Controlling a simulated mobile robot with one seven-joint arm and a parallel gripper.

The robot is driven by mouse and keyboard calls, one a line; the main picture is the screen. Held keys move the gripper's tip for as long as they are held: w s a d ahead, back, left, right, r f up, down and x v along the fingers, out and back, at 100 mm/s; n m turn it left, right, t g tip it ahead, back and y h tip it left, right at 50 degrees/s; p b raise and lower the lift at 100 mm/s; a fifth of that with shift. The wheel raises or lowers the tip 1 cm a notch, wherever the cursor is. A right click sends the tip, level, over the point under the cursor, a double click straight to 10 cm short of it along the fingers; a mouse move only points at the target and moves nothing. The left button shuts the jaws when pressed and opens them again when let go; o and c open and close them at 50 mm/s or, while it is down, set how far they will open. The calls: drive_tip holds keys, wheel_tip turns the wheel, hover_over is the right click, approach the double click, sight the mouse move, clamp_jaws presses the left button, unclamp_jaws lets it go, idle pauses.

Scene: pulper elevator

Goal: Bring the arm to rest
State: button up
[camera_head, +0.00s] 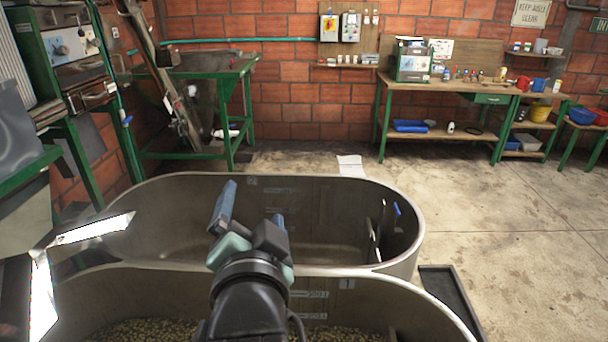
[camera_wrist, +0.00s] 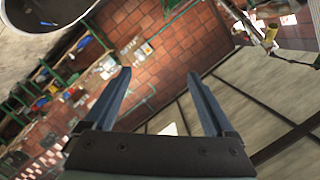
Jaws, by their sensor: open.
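My gripper (camera_head: 248,208) shows in the head view at the lower middle, raised over the two metal tanks. Its jaws stand apart with nothing between them. In the wrist view the two blue fingers of my gripper (camera_wrist: 158,95) are spread wide with empty space between them. The wrist camera looks out at the room tilted, with the brick wall (camera_wrist: 165,60) and the ceiling in view. My forearm hides part of both tanks in the head view.
The far oval tank (camera_head: 390,262) looks nearly empty. The near tank (camera_head: 420,318) holds beans (camera_head: 150,330). A green-framed machine (camera_head: 60,60) stands at the left, a workbench (camera_head: 455,88) at the back right. A dark tray (camera_head: 450,300) lies on the floor. The floor at right is open.

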drive_tip(key=s+d+r+n+t, duration=0.2)
drive_tip(key=s+r+t, duration=0.1)
drive_tip(key=r, duration=0.6)
drive_tip(key=s+d+r+n+t+h, duration=0.1)
drive_tip(key=s+r+t, duration=0.3)
drive_tip(key=r, duration=0.6)
drive_tip(key=s+d+r+n+t+h, duration=0.1)
drive_tip(key=s+d+r+n+t, duration=0.2)
drive_tip(key=s+r, duration=0.3)
wheel_tip(320, 180, up, 4)
drive_tip(key=shift+d+n+t, duration=0.3)
drive_tip(key=shift+n+t, duration=0.3)
drive_tip(key=shift+c, duration=0.2)
